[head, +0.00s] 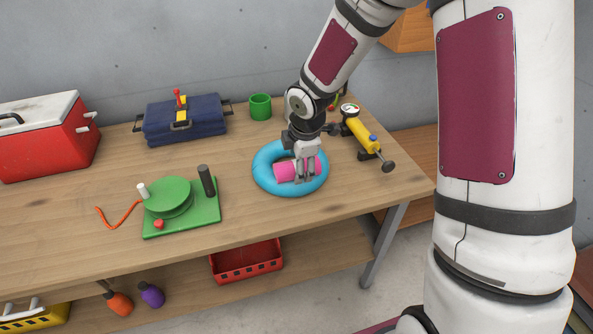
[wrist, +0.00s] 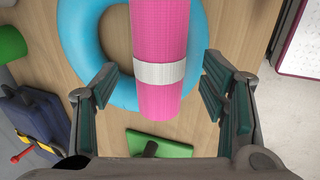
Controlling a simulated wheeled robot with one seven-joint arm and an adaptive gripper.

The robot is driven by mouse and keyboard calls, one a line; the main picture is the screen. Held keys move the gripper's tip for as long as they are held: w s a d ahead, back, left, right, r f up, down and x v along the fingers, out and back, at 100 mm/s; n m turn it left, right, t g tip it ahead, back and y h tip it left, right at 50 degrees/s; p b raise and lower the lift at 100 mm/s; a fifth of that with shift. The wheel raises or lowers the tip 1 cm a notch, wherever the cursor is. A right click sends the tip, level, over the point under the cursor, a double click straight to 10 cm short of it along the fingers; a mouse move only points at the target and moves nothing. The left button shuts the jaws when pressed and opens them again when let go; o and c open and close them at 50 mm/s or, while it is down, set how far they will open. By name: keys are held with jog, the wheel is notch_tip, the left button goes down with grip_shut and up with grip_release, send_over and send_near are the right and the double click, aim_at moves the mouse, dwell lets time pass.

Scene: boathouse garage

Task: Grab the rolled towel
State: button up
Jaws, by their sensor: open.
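The rolled towel (head: 285,172) is a pink cylinder with a white band, lying on the blue ring (head: 262,178) on the workbench. In the wrist view the towel (wrist: 160,100) runs from the top edge to the middle, between my fingers. My gripper (head: 306,178) is above the ring at the towel, pointing down. In the wrist view my gripper (wrist: 158,92) is open, with a finger on each side of the towel and a gap on both sides. The towel's far end is cut off at the top of the wrist view.
A green board (head: 208,214) with a disc and posts is on the left. A red cooler (head: 45,140) stands far left.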

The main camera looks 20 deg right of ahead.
jog(key=shift+x, duration=1.4)
jog(key=shift+s, duration=0.1)
jog(key=c, duration=1.3)
jog(key=shift+r, duration=0.15)
